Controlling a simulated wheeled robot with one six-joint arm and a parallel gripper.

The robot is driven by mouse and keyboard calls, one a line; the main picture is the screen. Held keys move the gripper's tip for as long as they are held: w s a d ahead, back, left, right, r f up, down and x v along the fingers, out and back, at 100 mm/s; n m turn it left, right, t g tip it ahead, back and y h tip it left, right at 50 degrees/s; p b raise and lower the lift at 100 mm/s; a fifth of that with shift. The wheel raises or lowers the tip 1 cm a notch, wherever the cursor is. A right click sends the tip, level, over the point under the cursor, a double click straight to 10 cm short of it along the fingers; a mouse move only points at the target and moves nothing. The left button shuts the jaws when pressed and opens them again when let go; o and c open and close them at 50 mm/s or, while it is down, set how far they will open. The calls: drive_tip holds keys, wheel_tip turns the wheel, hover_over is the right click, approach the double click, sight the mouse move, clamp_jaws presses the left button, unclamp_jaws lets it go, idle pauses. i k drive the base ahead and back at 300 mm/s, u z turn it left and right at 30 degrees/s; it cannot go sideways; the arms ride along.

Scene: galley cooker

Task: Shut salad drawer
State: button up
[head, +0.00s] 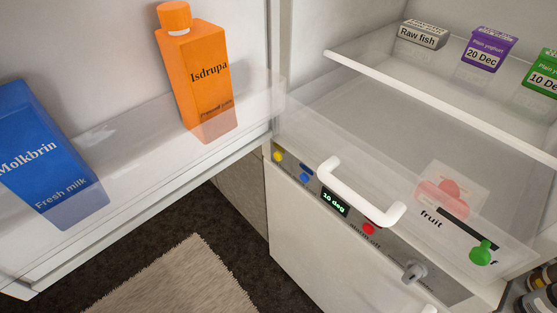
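The salad drawer (365,130) looks like the clear bin low in the open fridge, below the white-edged shelf. A white bar handle (362,193) stands at its front edge, overlapping the control panel in the picture. A "fruit" label (432,218) shows at the right, with a reddish shape (445,195) seen through clear plastic near it. How far out the drawer stands is hard to tell from this angle. My gripper is not in view.
The open fridge door at left holds a blue milk carton (48,155) and orange bottle (196,75). The shelf (440,95) carries several tubs. A rug (180,285) lies below.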

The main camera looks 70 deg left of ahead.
sight(388, 219)
drive_tip(key=u, duration=1.75)
drive_tip(key=k, duration=0.5)
drive_tip(key=z, duration=1.7)
drive_tip(key=i, duration=0.8)
drive_tip(key=u, duration=1.4)
